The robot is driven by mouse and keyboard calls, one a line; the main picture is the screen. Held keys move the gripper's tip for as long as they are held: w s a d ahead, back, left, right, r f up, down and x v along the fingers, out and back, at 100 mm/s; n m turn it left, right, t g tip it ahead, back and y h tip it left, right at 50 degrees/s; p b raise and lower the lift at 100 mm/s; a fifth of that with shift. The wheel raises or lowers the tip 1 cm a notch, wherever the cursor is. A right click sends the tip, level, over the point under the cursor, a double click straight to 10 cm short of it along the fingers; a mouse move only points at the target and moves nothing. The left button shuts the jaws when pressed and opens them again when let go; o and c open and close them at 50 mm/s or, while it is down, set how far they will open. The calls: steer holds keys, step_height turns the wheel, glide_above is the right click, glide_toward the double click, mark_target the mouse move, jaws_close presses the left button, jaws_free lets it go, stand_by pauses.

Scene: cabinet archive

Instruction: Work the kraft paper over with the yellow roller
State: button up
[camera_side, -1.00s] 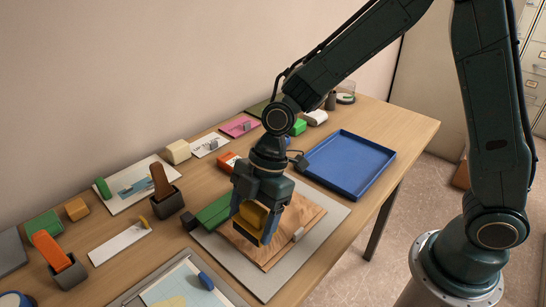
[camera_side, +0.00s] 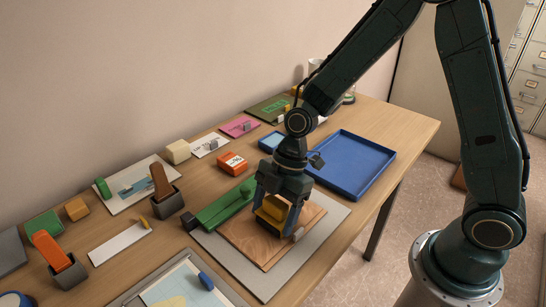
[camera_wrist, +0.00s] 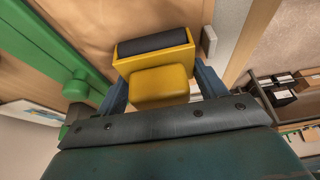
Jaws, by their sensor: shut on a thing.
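My gripper (camera_side: 281,201) is shut on the yellow roller (camera_side: 272,208), low over the brown kraft paper (camera_side: 250,235). In the wrist view the yellow roller (camera_wrist: 158,85) sits between the finger tips, and its dark cylinder (camera_wrist: 152,44) faces the paper (camera_wrist: 130,18). I cannot tell whether the cylinder touches the paper. The paper lies on a grey mat (camera_side: 262,288). A green bar (camera_side: 220,208) lies along the paper's left edge, and a small grey block (camera_side: 298,234) sits at its right edge.
A blue tray (camera_side: 352,165) lies empty at the right. An orange block (camera_side: 232,163) stands behind the green bar. A dark holder (camera_side: 168,202) with a brown handle stands to the left. A blue-edged sheet (camera_side: 180,285) lies at the front.

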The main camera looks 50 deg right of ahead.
steer(key=shift+d, duration=3.5)
steer(key=shift+w, duration=0.6)
steer(key=shift+a, duration=6.75)
steer(key=shift+w+d, duration=0.1)
steer(key=shift+w, duration=0.4)
steer(key=shift+w+d, duration=0.15)
steer(key=shift+w, duration=0.1)
steer(key=shift+s+d, duration=0.1)
steer(key=shift+d, duration=6.4)
step_height(320, 180, up, 8)
steer(key=shift+r, duration=0.1)
